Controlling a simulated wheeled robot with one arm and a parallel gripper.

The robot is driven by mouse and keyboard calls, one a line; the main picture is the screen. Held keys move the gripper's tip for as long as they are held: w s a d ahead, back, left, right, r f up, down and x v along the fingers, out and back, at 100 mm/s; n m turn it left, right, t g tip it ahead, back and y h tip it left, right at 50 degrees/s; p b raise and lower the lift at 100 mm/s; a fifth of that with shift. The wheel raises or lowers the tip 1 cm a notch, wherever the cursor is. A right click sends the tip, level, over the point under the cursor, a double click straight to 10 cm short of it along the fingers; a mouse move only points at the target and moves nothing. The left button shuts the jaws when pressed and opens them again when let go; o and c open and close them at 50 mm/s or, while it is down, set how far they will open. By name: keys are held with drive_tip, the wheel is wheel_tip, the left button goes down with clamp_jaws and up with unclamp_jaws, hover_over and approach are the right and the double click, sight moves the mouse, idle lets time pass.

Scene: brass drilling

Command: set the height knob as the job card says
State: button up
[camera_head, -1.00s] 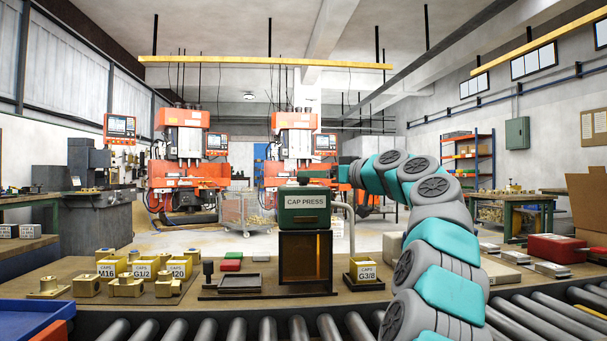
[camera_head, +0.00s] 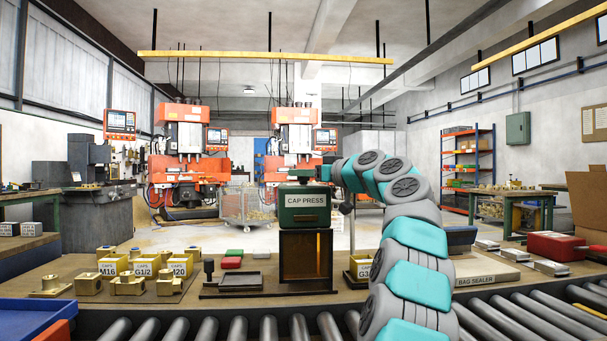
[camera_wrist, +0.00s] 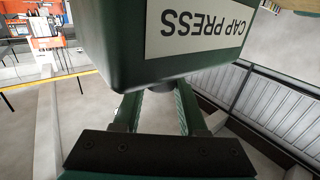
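The cap press (camera_head: 303,217) is a dark green head on a dark stand, at the middle of the bench. In the wrist view its head (camera_wrist: 115,55) fills the upper middle, with its label upside down. A dark rounded piece (camera_wrist: 160,92), perhaps the height knob, shows at the head's edge between my fingers. My gripper (camera_wrist: 158,103) has its two fingers apart, one on each side of that piece. I cannot tell whether they touch it. No readable job card shows.
Yellow cap bins (camera_head: 143,268) stand left of the press, and a G3/8 bin (camera_head: 358,268) is partly behind my arm. A bag sealer (camera_head: 488,272) and red box (camera_head: 556,247) are at right. Rollers (camera_head: 238,328) run along the front.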

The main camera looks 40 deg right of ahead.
clamp_jaws()
